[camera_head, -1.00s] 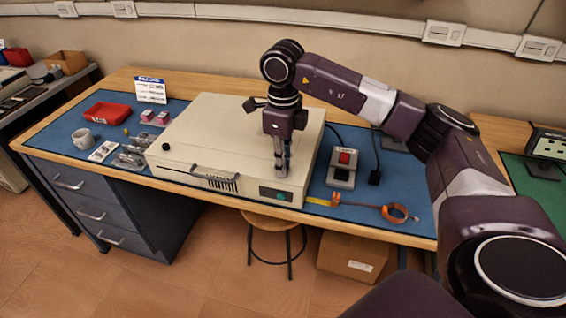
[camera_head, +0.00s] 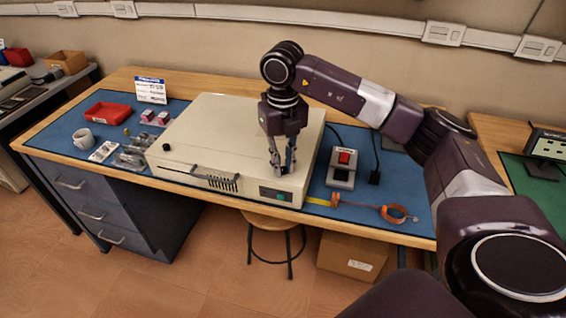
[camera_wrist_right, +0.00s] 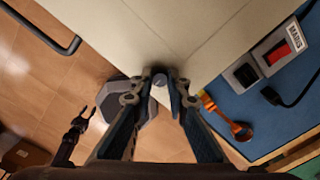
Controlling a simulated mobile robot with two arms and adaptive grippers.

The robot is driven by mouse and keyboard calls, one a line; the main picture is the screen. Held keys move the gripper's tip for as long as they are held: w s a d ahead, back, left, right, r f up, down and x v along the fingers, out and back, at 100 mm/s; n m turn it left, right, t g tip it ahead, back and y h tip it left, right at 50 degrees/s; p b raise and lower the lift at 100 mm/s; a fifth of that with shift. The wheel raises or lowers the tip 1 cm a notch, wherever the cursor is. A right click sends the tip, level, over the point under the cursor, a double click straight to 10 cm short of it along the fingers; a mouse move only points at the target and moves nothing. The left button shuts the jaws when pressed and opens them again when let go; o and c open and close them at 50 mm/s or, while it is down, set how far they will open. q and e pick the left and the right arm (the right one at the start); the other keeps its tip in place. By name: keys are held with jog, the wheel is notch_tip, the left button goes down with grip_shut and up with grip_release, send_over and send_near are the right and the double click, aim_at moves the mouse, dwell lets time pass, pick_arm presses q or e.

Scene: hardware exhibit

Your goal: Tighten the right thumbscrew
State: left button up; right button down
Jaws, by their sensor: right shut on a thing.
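A cream instrument case (camera_head: 225,125) lies on the blue mat, with a handle (camera_head: 215,178) on its front. My right gripper (camera_head: 281,168) points down at the right part of the case's front edge. In the right wrist view its fingers (camera_wrist_right: 161,88) are shut on the right thumbscrew (camera_wrist_right: 159,80), a small grey round head at the case edge. The head view does not show this screw clearly. A black knob (camera_head: 166,147) sits at the left of the case. A dark claw-like part, apparently my left gripper (camera_wrist_right: 82,122), shows low in the wrist view; its opening is unclear.
A stool (camera_head: 270,224) and a cardboard box (camera_head: 350,254) stand below the bench.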

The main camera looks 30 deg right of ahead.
aim_at(283, 169)
jog(key=shift+m, duration=0.3)
jog(key=c, duration=1.9)
grip_release()
notch_tip(283, 169, up, 12)
jog(key=shift+r, duration=0.1)
